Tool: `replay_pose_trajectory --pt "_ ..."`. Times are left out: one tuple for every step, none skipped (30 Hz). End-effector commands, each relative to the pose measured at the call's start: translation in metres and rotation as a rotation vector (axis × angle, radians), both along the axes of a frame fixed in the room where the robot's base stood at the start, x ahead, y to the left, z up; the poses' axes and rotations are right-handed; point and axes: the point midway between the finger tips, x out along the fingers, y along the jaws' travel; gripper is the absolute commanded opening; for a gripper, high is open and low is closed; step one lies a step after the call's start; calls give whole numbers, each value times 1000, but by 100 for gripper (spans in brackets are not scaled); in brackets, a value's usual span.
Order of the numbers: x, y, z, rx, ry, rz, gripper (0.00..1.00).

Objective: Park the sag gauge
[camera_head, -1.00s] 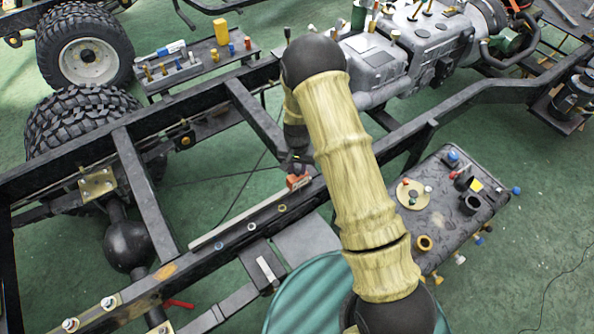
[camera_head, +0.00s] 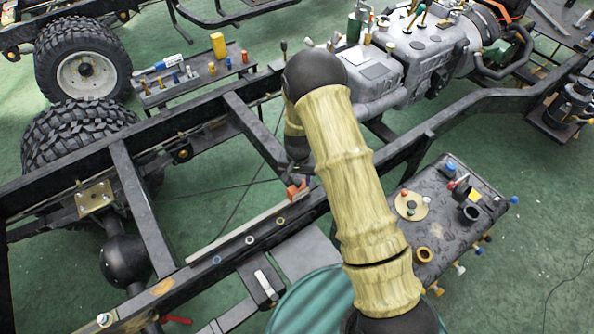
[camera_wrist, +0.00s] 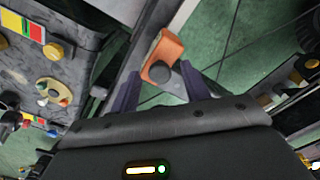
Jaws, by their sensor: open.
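A long light-grey straight bar (camera_head: 232,236), apparently the sag gauge, lies along the near chassis rail in the head view. An orange block (camera_head: 297,191) sits at its right end. In the wrist view the orange block (camera_wrist: 163,50) shows just beyond my gripper (camera_wrist: 160,88), with a dark round knob (camera_wrist: 160,73) facing me between the fingers. The two fingers are apart, one on each side, and I see no grip on the block. In the head view my gripper is mostly hidden by my arm, just above the block.
A dark tray (camera_head: 440,235) with caps, rings and plugs stands right of my arm. A teal drum (camera_head: 318,300) is in front. The engine (camera_head: 425,55) sits at the back right. A small parts bench (camera_head: 190,85) and tyres are at the left. Crossmembers and rails surround the bar.

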Motion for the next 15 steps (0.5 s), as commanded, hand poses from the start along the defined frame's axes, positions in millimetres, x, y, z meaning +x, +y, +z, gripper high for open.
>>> replay_pose_trajectory --pt "0 0 2 0 -1 0 47" --pt "0 0 4 0 -1 0 47" --pt "0 0 7 0 -1 0 47" --pt "1 0 10 0 -2 0 47" --pt "1 1 13 0 -3 0 47" --pt "1 1 18 1 -4 0 47" --pt "1 0 23 0 -3 0 47" --pt "1 1 28 1 -4 0 47" --pt "1 0 34 1 -4 -1 47" --pt "1 0 40 1 -4 -1 47" --pt "1 0 45 1 -4 -1 47" --pt "1 0 53 1 -5 0 47" --pt "1 0 58 1 -4 0 47" --pt "1 1 64 1 -6 1 47" --pt "1 1 72 1 -4 2 47"
